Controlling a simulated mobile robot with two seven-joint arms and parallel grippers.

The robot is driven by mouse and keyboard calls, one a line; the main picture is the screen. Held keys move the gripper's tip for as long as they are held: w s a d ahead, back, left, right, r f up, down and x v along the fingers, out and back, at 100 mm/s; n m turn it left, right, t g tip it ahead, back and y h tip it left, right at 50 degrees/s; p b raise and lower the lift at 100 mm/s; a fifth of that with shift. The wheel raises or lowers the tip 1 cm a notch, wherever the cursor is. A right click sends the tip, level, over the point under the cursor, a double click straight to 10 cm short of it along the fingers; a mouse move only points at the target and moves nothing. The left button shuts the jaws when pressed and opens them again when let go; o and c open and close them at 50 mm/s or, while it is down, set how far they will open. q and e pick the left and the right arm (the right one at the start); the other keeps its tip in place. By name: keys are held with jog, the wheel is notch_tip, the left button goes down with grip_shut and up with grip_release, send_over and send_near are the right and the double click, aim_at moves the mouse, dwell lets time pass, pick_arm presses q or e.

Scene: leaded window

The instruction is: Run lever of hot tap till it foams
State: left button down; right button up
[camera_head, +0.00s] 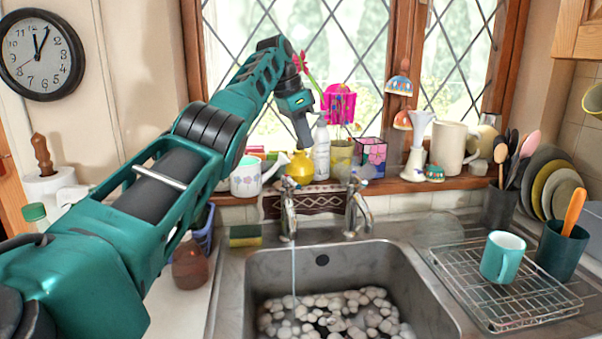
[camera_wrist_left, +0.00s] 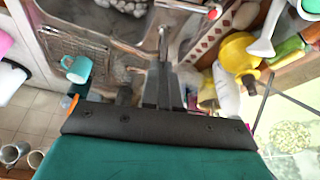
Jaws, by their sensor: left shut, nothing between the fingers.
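Two metal taps stand behind the sink. The left tap (camera_head: 289,212) runs a thin stream of water (camera_head: 294,270) into the basin. In the left wrist view a tap with a red mark (camera_wrist_left: 212,14) shows at the top, and the other tap (camera_wrist_left: 163,45) is nearer the fingers. The right tap (camera_head: 356,208) shows no clear stream. Whitish rounded lumps, like foam or pebbles, cover the basin floor (camera_head: 335,312). My left gripper (camera_head: 304,138) is shut and empty, raised above the taps before the window; its fingers (camera_wrist_left: 162,88) point down. My right gripper is out of view.
The sill behind holds a yellow vase (camera_head: 300,168), a white bottle (camera_head: 322,150), a watering can (camera_head: 247,178) and a white jug (camera_head: 452,147). A sponge (camera_head: 245,236) lies left of the taps. A teal mug (camera_head: 502,257) stands on the wire rack (camera_head: 505,305) at right.

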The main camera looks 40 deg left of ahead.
aim_at(292, 184)
pick_arm(q)
notch_tip(292, 184, down, 9)
jog(key=shift+s+a, duration=0.2)
jog(key=shift+s, duration=0.25)
dwell(0.3)
jog(key=shift+r, duration=0.1)
